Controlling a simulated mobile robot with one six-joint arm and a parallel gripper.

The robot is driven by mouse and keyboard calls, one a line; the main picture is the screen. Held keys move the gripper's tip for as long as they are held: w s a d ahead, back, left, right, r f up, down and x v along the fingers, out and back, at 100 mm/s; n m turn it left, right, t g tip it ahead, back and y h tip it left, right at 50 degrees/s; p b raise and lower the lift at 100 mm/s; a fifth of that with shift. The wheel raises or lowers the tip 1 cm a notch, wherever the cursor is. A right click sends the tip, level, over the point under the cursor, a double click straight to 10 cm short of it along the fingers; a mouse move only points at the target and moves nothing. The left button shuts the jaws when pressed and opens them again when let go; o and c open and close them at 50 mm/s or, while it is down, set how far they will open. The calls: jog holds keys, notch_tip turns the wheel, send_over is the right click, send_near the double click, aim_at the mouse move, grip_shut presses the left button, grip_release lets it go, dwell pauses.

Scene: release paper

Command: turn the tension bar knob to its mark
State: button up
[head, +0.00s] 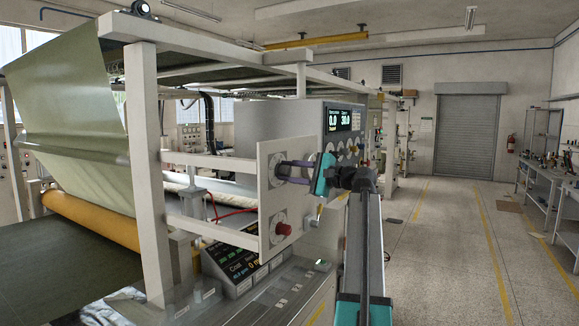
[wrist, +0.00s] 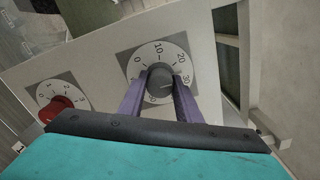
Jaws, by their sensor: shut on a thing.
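I cannot make out clearly where the knob's pointer stands or which mark is meant.
A red knob (head: 284,229) with its own dial is lower on the same panel; it also shows in the wrist view (wrist: 62,106). A display (head: 340,118) stands behind. Green sheet material (head: 70,90) hangs at left.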

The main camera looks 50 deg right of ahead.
jog(key=shift+m+p, duration=1.55)
jog(key=shift+m, duration=0.65)
jog(key=o, duration=1.1)
jog(key=shift+c, duration=0.2)
jog(key=shift+s, duration=0.1)
jog(key=b+v, duration=0.5)
jog(key=v, duration=0.8)
jog(key=shift+s, duration=0.35)
jog(key=shift+d+f, duration=0.1)
